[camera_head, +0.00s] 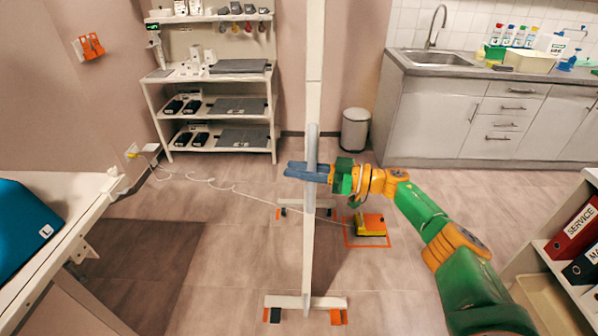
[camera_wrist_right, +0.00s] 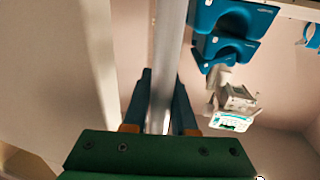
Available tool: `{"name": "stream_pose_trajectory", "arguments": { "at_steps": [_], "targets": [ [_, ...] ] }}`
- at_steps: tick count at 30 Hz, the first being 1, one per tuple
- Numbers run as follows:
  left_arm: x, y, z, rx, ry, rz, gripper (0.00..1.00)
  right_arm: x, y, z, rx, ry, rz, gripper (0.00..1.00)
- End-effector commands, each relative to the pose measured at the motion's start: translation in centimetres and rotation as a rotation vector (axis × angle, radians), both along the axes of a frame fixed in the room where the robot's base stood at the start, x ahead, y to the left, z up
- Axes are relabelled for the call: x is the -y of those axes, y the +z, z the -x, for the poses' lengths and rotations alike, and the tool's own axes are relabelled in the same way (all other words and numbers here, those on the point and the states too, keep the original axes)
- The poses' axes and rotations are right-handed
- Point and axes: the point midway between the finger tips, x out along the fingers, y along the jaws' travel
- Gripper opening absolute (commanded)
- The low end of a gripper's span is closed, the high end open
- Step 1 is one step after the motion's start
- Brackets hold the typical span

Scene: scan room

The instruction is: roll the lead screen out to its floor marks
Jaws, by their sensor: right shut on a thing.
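The lead screen (camera_head: 308,240) stands upright and edge-on in the middle of the head view, a tall narrow white frame on two cross feet. Its near foot (camera_head: 300,302) has orange patches (camera_head: 338,316) at its ends; whether these are floor marks or caster parts I cannot tell. An orange outline (camera_head: 347,240) lies on the floor to the right. My right gripper (camera_head: 308,172) is shut on the screen's grey upright handle (camera_head: 312,140). In the right wrist view its blue fingers (camera_wrist_right: 160,105) close around the grey bar (camera_wrist_right: 170,50). My left gripper is out of view.
A yellow device (camera_head: 360,229) sits inside the orange outline. A white cable (camera_head: 230,188) crosses the floor from the left wall towards it, passing the screen. A table (camera_head: 85,185) stands left, a binder shelf (camera_head: 560,275) right, a bin (camera_head: 355,130) behind.

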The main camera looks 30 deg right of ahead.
Motion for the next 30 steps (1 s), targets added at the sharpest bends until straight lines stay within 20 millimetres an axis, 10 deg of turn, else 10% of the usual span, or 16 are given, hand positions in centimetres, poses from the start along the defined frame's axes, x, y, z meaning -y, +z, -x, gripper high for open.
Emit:
{"name": "stream_pose_trajectory", "arguments": {
  "at_steps": [12,13,16,30],
  "targets": [
    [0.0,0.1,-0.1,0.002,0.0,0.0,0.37,-0.1,0.3,0.0,0.006,0.006,-0.007,0.0],
    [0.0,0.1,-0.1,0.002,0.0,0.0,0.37,-0.1,0.3,0.0,0.005,0.006,-0.007,0.3],
    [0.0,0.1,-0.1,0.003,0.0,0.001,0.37,-0.1,0.2,0.0,0.003,0.006,-0.005,0.55],
    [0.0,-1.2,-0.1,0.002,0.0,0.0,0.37,2.5,-0.4,2.5,-0.001,0.001,0.001,0.55]
  ]
}}
